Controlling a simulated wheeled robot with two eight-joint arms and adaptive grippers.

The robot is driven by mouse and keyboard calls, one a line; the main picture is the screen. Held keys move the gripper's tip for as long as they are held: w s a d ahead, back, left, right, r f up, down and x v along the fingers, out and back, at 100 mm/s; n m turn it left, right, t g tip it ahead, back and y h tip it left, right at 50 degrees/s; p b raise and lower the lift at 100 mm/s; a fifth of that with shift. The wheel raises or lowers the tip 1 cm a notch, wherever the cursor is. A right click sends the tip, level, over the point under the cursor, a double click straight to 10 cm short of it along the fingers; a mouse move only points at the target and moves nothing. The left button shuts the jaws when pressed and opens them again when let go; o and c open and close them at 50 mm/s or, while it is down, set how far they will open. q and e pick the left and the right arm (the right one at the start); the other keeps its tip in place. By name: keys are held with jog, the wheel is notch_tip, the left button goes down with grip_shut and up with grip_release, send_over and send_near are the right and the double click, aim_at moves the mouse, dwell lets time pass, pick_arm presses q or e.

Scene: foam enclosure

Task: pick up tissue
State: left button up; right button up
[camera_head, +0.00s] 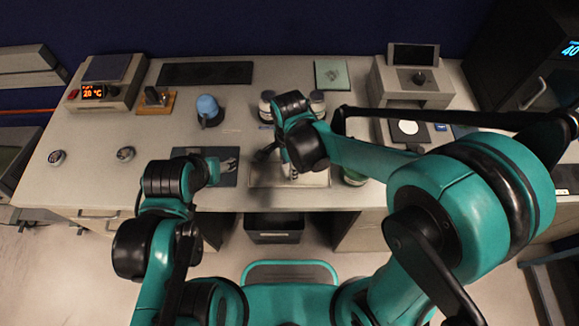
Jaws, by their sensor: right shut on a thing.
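My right gripper (278,160) is over the shiny metal tray (317,181) at the middle of the bench's front. It is shut on a small pale thing that looks like the tissue; my fingers and wrist hide most of it, so its shape is unclear. Whether it touches the tray I cannot tell. My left gripper (222,168) is low over the dark mat (228,181), left of the tray; its fingers are too small and dark to read.
A blue-topped container (208,111) stands behind the mat. Jars (317,104) stand behind the tray, and a green jar (354,177) is at its right. A scale (107,82) is at back left, a grey device (411,84) at back right. The bench's left front is mostly clear.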

jog(key=r, duration=0.1)
jog(key=r+p, duration=0.1)
jog(key=r, duration=0.1)
jog(key=s+r, duration=0.1)
jog(key=shift+d+r+p, duration=0.15)
jog(key=shift+d+p, duration=0.25)
jog(key=s+d+r+p, duration=0.3)
jog(key=s+d+r, duration=0.3)
jog(key=s+d, duration=0.1)
jog(key=shift+s, duration=0.4)
jog(key=shift+a, duration=0.1)
